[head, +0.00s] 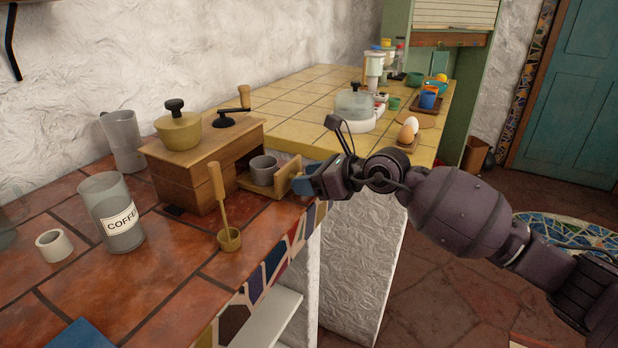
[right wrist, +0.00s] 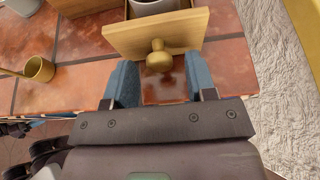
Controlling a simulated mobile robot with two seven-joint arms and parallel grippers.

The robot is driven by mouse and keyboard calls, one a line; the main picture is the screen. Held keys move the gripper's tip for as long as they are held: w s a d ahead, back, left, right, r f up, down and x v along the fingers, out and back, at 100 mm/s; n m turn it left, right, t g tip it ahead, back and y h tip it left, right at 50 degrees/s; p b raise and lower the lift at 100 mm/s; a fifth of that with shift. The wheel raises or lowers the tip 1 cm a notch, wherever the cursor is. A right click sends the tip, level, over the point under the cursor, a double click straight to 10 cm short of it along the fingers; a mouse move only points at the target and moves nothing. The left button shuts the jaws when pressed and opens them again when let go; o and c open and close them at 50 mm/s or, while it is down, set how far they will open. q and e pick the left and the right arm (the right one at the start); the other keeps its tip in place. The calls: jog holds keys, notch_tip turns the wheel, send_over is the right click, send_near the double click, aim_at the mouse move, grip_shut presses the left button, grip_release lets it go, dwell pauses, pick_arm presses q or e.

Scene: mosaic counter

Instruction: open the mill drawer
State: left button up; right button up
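The wooden mill (head: 188,183) stands on the tiled counter, with a brass bowl-shaped top and a crank. Its drawer (head: 287,176) is pulled out toward the right, and a grey cup (head: 263,170) sits in it. In the right wrist view the drawer front (right wrist: 190,30) is seen from above, with its round knob (right wrist: 158,56) facing me. My right gripper (head: 300,184) is at the drawer front. In the right wrist view its blue fingers (right wrist: 160,73) are apart, one on each side of the knob, with gaps showing. My left gripper is not in view.
A brass scoop (head: 229,239) stands in front of the mill, near the counter's edge. A coffee jar (head: 113,218), a small white cup (head: 54,246) and a grey jug (head: 122,140) are to the left. Eggs (head: 408,128) and a glass-domed dish (head: 354,108) stand on the yellow counter behind.

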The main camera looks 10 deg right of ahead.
jog(key=shift+d+r, duration=0.1)
jog(key=shift+s+d+r, duration=0.15)
jog(key=shift+s+d, duration=0.05)
jog(key=p+v, duration=0.2)
jog(key=v, duration=0.8)
jog(key=shift+d, duration=0.1)
